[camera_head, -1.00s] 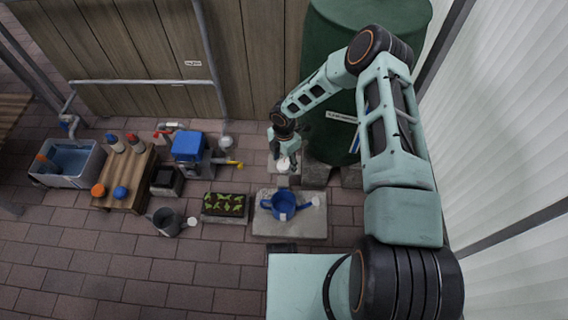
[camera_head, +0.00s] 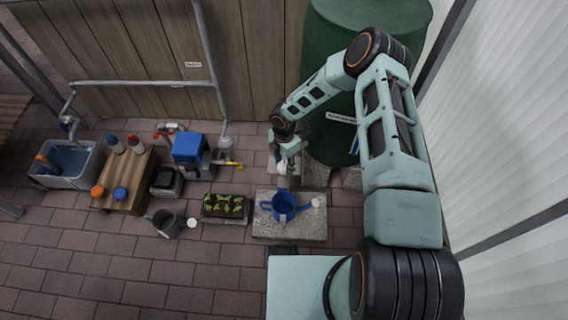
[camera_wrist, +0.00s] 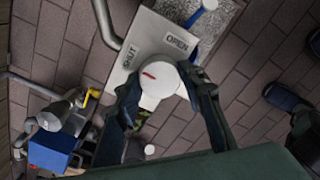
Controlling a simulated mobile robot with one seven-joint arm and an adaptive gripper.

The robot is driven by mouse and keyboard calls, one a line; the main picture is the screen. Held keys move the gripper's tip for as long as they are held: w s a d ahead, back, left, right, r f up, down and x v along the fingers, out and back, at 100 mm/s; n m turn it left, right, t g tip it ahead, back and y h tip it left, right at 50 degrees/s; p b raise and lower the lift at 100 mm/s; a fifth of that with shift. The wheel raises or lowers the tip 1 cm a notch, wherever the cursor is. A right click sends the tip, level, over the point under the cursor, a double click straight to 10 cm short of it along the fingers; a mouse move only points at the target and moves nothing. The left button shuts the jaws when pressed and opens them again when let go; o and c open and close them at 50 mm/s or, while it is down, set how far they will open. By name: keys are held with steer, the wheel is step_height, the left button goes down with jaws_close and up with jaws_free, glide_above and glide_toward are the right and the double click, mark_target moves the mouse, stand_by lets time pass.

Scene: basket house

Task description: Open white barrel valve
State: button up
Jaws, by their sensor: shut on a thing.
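The white barrel valve's round white knob (camera_wrist: 160,82) carries a short red mark and sits between my fingers in the wrist view. My gripper (camera_wrist: 161,76) is shut on it, with one dark finger on each side. A pale plate (camera_wrist: 150,45) behind the knob reads SHUT at left and OPEN at upper right. In the head view, my gripper (camera_head: 285,162) is low in front of the green barrel (camera_head: 325,90) and mostly hides the valve. A pale streak shows below it, above the blue watering can (camera_head: 284,207); I cannot tell for certain whether it is water.
The can stands on a stone slab (camera_head: 300,232). A seedling tray (camera_head: 224,206), grey can (camera_head: 167,222), blue box (camera_head: 188,148), low wooden table (camera_head: 124,185) and water tub (camera_head: 66,168) are to the left. A pale corrugated wall (camera_head: 510,130) is at right.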

steer(key=m+b, duration=0.2)
steer(key=m, duration=0.2)
steer(key=shift+f, duration=0.15)
steer(key=m+b, duration=0.2)
steer(key=m, duration=0.2)
steer(key=shift+m, duration=0.3)
steer(key=m+b, duration=0.1)
steer(key=m, duration=0.3)
steer(key=shift+m+b, duration=0.3)
steer(key=shift+b, duration=0.1)
steer(key=shift+m+b, duration=0.55)
steer(key=shift+m, duration=1.65)
steer(key=o, duration=1.2)
steer(key=shift+c, duration=0.2)
